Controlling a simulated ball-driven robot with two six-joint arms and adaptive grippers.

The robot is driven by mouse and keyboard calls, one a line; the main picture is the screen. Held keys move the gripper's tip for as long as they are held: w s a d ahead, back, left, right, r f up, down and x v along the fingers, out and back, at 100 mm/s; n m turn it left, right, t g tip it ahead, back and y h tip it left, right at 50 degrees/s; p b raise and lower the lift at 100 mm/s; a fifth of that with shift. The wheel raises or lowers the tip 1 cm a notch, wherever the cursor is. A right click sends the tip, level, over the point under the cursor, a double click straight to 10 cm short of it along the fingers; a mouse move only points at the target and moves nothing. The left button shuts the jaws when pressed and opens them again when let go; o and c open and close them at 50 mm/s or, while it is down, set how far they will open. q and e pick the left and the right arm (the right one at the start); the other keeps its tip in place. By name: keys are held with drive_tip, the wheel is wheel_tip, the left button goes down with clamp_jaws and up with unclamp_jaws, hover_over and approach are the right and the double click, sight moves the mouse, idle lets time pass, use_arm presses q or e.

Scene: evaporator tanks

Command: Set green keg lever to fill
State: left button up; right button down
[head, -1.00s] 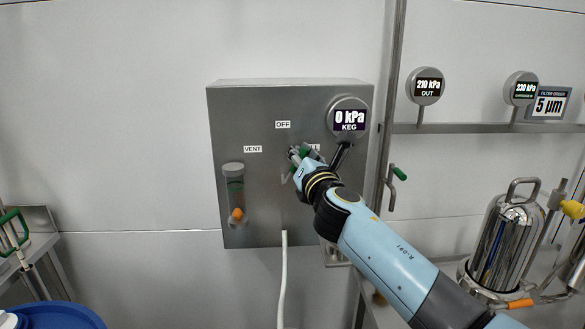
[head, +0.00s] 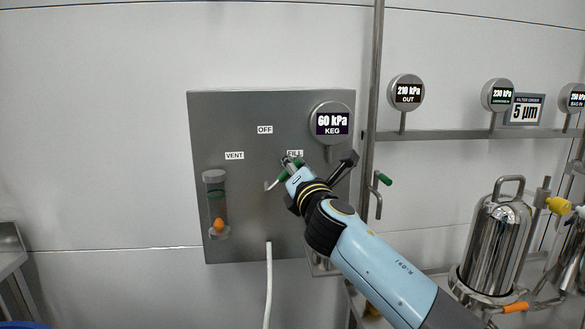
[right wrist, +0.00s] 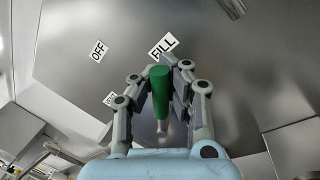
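The green keg lever (right wrist: 160,92) has its green grip between the fingers of my right gripper (right wrist: 160,70) in the right wrist view, pointing toward the FILL label (right wrist: 163,46). The fingers stand around the grip, apart from each other; contact is hard to judge. In the head view my right gripper (head: 290,164) covers part of the lever, whose bent metal stem (head: 271,185) shows at its left. The lever is on the grey keg panel (head: 235,115) with VENT, OFF and FILL labels. The KEG gauge (head: 332,124) reads 60 kPa. My left gripper is not in view.
A sight tube with an orange ball (head: 218,226) is on the panel's left. A white hose (head: 268,285) hangs below. A vertical pipe (head: 371,130) and a small green-handled valve (head: 380,180) are right of the panel. A steel filter housing (head: 497,245) stands farther right.

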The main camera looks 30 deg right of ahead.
drive_tip(key=shift+s+f, duration=0.1)
drive_tip(key=shift+f, duration=0.35)
drive_tip(key=c, duration=1.5)
unclamp_jaws()
drive_tip(key=shift+s+a+r, duration=0.1)
drive_tip(key=shift+s+r, duration=0.1)
drive_tip(key=shift+o, duration=1.3)
drive_tip(key=shift+w+r, duration=0.1)
drive_tip(key=v, duration=1.2)
